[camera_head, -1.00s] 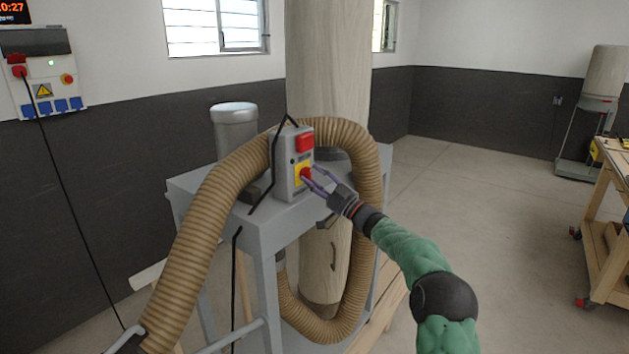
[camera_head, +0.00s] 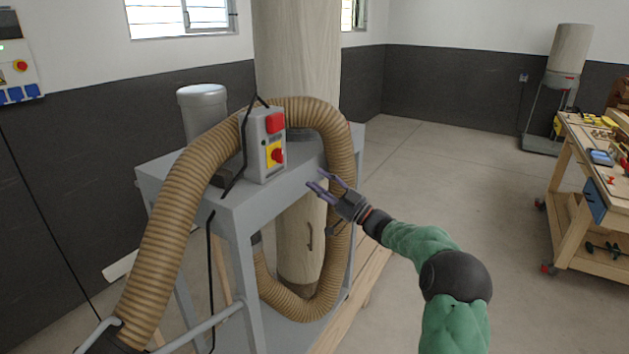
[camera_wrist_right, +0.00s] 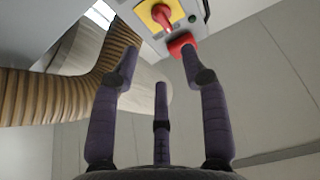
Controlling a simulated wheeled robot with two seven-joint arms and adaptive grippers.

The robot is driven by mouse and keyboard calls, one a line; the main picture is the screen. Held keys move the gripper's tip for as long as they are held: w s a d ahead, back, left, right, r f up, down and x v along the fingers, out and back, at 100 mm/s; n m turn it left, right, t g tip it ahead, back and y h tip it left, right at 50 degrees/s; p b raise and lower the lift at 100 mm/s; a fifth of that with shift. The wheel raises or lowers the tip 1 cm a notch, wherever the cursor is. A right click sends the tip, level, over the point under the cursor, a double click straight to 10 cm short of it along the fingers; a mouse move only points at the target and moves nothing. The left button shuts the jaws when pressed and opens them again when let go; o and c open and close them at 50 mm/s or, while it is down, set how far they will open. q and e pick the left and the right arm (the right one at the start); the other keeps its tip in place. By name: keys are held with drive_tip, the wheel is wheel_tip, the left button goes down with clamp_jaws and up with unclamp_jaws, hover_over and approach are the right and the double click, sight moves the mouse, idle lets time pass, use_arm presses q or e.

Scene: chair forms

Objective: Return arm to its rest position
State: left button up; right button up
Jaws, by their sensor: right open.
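My right gripper (camera_head: 322,187) is open and empty, on a green arm that comes in from the lower right. It hangs in the air in front of the grey machine stand, apart from the switch box (camera_head: 264,145). The box has a red button at the top and a red knob on a yellow plate (camera_head: 276,156). In the right wrist view the spread fingers (camera_wrist_right: 158,75) show, with the yellow plate (camera_wrist_right: 160,14) and a red part of the box beyond them. My left gripper is not in view.
A ribbed tan hose (camera_head: 172,225) loops around the grey stand (camera_head: 245,215). A tall pale dust bag (camera_head: 297,60) stands behind it. A wooden workbench (camera_head: 570,160) with tools is at the right. The floor (camera_head: 440,170) between them is clear.

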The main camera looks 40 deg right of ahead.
idle(0.4)
